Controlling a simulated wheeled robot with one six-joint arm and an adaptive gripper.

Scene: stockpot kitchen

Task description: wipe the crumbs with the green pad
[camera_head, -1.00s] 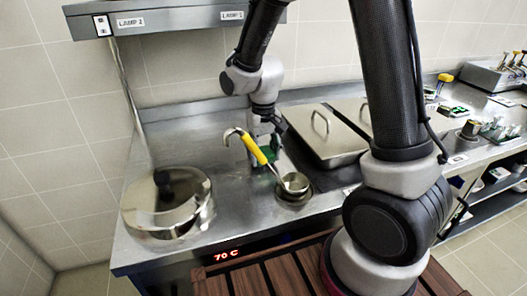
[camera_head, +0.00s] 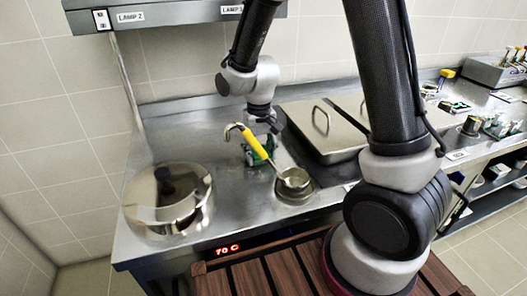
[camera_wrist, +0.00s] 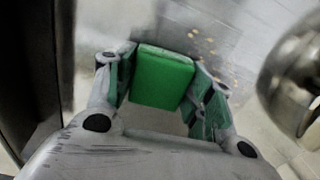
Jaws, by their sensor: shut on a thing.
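The green pad (camera_wrist: 162,77) is a bright green block held between the fingers of my gripper (camera_wrist: 160,85), which is shut on it. Several small tan crumbs (camera_wrist: 209,47) lie on the steel counter just beyond the pad, up and to the right in the wrist view. In the head view my gripper (camera_head: 260,140) is low over the counter, behind the yellow-handled ladle. Only a bit of green shows there, and I cannot make out the crumbs. Whether the pad touches the counter is not clear.
A lidded steel pot (camera_head: 168,208) stands at the counter's front left. The ladle (camera_head: 256,146) rests in a small round container (camera_head: 295,190) close in front of my gripper. Lidded steel pans (camera_head: 325,130) are to the right. The counter (camera_head: 190,130) behind the pot is bare.

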